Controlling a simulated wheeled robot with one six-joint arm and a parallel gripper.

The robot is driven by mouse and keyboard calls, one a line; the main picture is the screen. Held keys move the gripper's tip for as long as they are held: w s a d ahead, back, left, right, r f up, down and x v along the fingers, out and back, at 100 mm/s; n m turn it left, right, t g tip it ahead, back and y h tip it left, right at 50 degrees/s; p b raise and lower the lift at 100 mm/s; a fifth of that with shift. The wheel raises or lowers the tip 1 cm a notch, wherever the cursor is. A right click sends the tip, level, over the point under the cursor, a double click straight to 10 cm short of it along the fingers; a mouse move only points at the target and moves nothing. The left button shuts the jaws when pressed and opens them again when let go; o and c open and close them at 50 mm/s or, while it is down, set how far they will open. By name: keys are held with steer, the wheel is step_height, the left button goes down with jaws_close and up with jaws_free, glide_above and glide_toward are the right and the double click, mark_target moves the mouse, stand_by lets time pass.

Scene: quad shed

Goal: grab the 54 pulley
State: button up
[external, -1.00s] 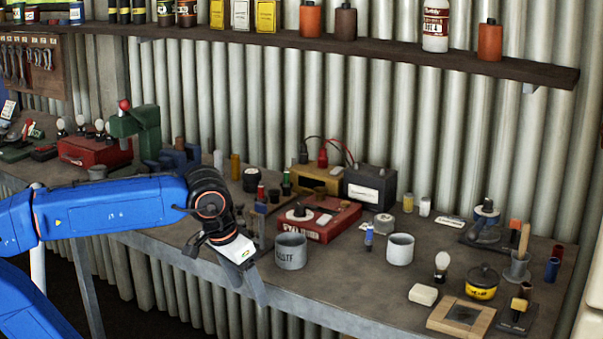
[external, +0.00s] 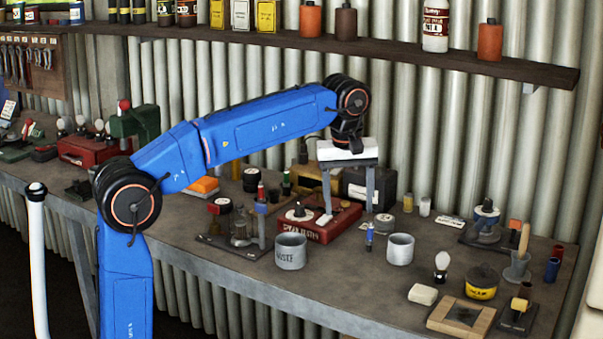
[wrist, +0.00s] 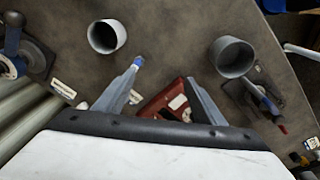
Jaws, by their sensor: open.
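My gripper (external: 347,222) points down over the red box (external: 318,230) in the middle of the bench. Its jaws are apart with nothing between them. In the wrist view the two fingers (wrist: 163,80) are spread, and part of the red box (wrist: 154,104) shows between them. I cannot read a 54 on anything, so I cannot tell which piece is the pulley.
A black box (external: 368,187) stands behind. Bare bench lies in front of the cups.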

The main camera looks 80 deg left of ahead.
mark_target(385, 218)
steer(key=w+a+f+n, duration=0.1)
steer(key=w+a, duration=0.2)
steer(key=w, duration=0.1)
steer(key=w+a+n, duration=0.2)
steer(key=w+a, duration=0.1)
steer(key=w, duration=0.1)
steer(key=w+a+f+n+g+h, duration=0.1)
steer(key=w+a+n, duration=0.1)
steer(key=w, duration=0.3)
steer(key=shift+a+f, duration=0.35)
steer(key=shift+a, duration=0.2)
steer(key=shift+a+f, duration=0.15)
steer(key=shift+f, duration=0.3)
steer(key=shift+a+f, duration=0.2)
steer(key=shift+f, duration=3.2)
steer(key=shift+c, duration=0.6)
steer(key=c, duration=1.1)
steer(key=shift+r, duration=0.15)
